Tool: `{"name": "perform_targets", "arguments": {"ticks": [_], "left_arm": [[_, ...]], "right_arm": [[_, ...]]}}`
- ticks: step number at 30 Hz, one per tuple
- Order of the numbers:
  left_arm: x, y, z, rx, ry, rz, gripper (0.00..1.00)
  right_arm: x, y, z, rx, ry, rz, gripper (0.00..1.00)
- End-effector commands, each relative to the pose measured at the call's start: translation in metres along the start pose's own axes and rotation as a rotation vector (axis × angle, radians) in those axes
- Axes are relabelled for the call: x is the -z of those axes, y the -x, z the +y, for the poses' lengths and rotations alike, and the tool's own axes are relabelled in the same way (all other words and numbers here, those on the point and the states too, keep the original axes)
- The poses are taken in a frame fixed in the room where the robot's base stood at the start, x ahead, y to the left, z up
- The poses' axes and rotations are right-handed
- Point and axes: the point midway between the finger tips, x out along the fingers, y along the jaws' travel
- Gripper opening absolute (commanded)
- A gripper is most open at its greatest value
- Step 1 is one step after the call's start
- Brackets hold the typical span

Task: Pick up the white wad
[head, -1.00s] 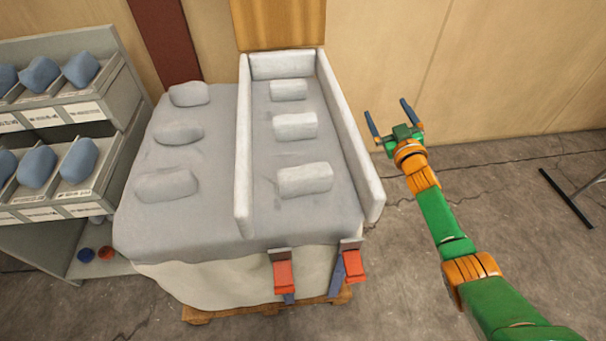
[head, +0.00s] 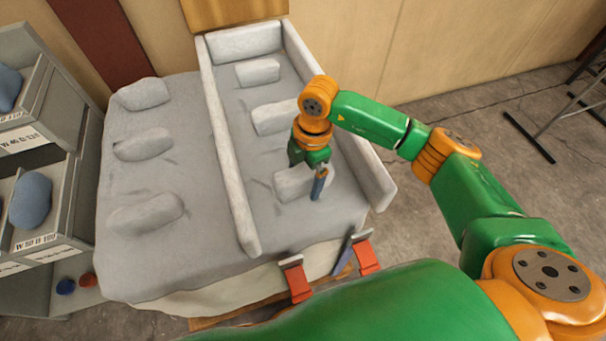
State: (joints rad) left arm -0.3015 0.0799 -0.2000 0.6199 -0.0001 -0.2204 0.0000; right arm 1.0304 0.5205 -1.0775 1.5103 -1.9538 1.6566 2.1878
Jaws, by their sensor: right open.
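Three white wads lie in a row inside the walled channel on the grey-covered table: a near one (head: 290,184), a middle one (head: 272,117) and a far one (head: 257,72). My right gripper (head: 318,187) points down at the right end of the near wad and partly covers it. One blue finger shows clearly; the gripper is open, and I cannot tell whether it touches the wad. Three more pale wads lie on the left part of the table: near (head: 146,214), middle (head: 143,144) and far (head: 142,94). My left gripper is not in view.
Pale raised walls (head: 228,150) edge the channel on the left, right and back. Red clamps (head: 298,279) grip the table's front edge. A grey shelf with blue wads (head: 31,200) stands at the left. Open floor (head: 440,120) lies to the right.

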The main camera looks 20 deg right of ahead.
Motion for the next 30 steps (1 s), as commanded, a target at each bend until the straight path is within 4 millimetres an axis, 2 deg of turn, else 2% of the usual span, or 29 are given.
{"name": "perform_targets", "arguments": {"ticks": [7, 15, 17, 18, 26, 30], "left_arm": [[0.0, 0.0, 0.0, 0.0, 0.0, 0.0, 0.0], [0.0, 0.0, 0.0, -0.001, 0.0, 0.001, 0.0], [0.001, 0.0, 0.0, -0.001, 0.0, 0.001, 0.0], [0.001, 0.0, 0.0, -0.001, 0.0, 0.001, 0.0], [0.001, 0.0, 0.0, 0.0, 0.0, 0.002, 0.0], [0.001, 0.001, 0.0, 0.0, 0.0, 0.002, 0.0]], "right_arm": [[0.0, -0.005, 0.0, 0.001, 0.001, 0.002, 1.0], [0.0, -0.005, 0.0, 0.0, 0.001, 0.002, 0.27], [0.0, -0.005, 0.0, 0.0, 0.001, 0.002, 0.11], [0.001, -0.005, 0.0, 0.0, 0.001, 0.003, 0.07], [0.001, -0.001, 0.001, -0.002, 0.001, 0.003, 0.07], [0.003, 0.017, 0.001, -0.004, 0.001, 0.004, 0.07]]}}
